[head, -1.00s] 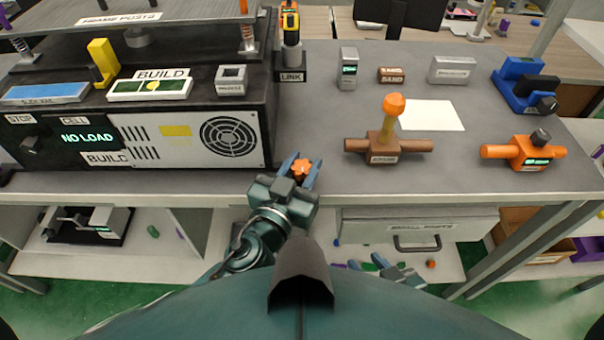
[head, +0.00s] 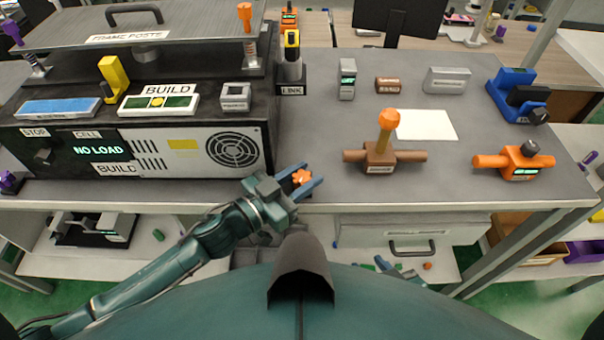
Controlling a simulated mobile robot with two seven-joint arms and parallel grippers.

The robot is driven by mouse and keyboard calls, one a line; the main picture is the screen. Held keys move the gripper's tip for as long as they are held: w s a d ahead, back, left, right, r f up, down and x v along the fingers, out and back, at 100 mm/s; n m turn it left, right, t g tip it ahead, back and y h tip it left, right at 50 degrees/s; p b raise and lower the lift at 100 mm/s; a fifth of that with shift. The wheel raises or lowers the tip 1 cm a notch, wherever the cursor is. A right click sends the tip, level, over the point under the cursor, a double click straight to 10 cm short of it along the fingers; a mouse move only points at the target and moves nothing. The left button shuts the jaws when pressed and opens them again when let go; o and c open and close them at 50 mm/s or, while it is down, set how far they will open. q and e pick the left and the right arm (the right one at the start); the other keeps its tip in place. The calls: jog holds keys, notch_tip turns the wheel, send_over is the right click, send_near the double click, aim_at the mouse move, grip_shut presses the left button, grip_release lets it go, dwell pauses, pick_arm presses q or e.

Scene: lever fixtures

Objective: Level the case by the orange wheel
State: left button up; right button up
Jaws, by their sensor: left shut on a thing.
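The case (head: 190,150) is a long dark box with a pale front panel, a lit "NO LOAD" display and a round fan grille. A green level vial (head: 158,104) with a yellow bubble near its middle lies on its top. The orange wheel (head: 302,177) sits at the case's lower right front corner, near the bench edge. My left gripper (head: 301,180) is around the wheel, its blue fingers on either side, shut on it. My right gripper (head: 398,268) is low beyond the bench's front edge, mostly hidden, and its jaw opening is unclear.
A raised plate on spring posts (head: 140,30) stands on the case. A brown fixture with an orange-topped lever (head: 381,155) and an orange-handled fixture (head: 515,162) stand to the right. Bare bench lies between the case and the brown fixture. A drawer (head: 410,235) is below.

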pick_arm(q)
jog(key=shift+w+r, duration=0.1)
jog(key=shift+r, duration=0.1)
pick_arm(e)
jog(key=shift+a, duration=0.15)
pick_arm(q)
jog(key=o, duration=1)
jog(key=shift+f, duration=0.15)
jog(key=shift+c, duration=0.2)
jog(key=b+v, duration=0.1)
jog(key=v, duration=1.2)
jog(key=shift+b, duration=0.35)
pick_arm(e)
jog(key=shift+a+f+y, duration=0.1)
jog(key=shift+a+y, duration=0.2)
jog(key=shift+w+d+f, duration=0.1)
